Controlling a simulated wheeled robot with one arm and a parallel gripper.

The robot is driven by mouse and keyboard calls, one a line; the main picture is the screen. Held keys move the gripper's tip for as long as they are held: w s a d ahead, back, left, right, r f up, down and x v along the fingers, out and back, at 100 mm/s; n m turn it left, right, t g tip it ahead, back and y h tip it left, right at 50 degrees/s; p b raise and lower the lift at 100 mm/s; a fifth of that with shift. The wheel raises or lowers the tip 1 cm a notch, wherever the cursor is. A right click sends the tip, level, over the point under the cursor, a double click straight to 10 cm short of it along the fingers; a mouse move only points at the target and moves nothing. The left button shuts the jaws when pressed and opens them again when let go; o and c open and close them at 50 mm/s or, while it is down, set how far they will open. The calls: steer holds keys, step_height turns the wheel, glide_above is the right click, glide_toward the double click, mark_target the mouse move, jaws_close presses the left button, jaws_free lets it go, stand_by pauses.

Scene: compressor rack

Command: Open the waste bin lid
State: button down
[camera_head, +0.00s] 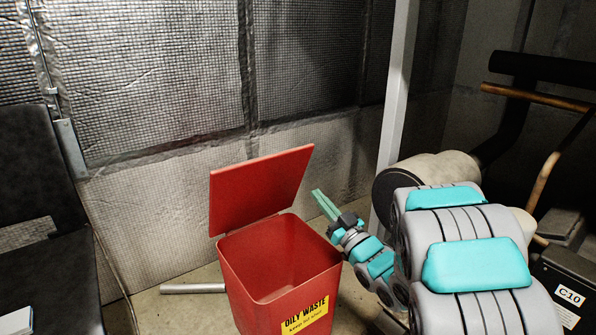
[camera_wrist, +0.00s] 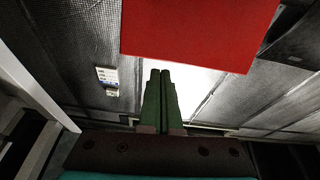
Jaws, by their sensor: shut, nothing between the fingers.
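The red waste bin (camera_head: 274,268) stands on the floor in the head view, with a yellow "OILY WASTE" label (camera_head: 305,316) on its front. Its red lid (camera_head: 260,188) is raised and tilted back at the rear edge, so the bin's inside shows. The lid also shows in the wrist view (camera_wrist: 200,32), above and beyond the fingers. My gripper (camera_head: 317,192) is to the right of the lid, near the bin's back right corner, and looks apart from it. In the wrist view its green fingers (camera_wrist: 160,73) are together and hold nothing.
A dark seat or cabinet (camera_head: 40,190) stands at the left. A padded wall (camera_head: 160,130) is behind the bin. A pale post (camera_head: 396,90) rises behind my arm. A metal tube (camera_head: 193,288) lies left of the bin.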

mark_target(287, 154)
steer(key=shift+m+t+y, duration=0.3)
steer(key=shift+t+y, duration=0.1)
steer(key=shift+y, duration=0.1)
steer(key=x, duration=0.8)
steer(key=r+x, duration=0.1)
steer(key=x, duration=0.3)
steer(key=shift+s+a+r, duration=0.1)
steer(key=shift+s+a, duration=0.2)
steer(key=w+a+r+g+p, duration=0.1)
steer(key=w+p, duration=0.1)
steer(key=w+a+r+h+p, duration=0.1)
steer(key=w+a+p, duration=0.1)
steer(key=w+a+r+g+p, duration=0.1)
steer(key=w+r+p, duration=0.1)
steer(key=shift+w+a+g+h, duration=0.2)
steer(key=shift+w+g+h, duration=0.1)
steer(key=shift+h, duration=0.1)
steer(key=shift+w+a+f+p, duration=0.15)
steer(key=shift+w+a+p, duration=0.1)
steer(key=shift+p, duration=0.1)
steer(key=shift+f, duration=0.15)
steer(key=shift+d, duration=0.1)
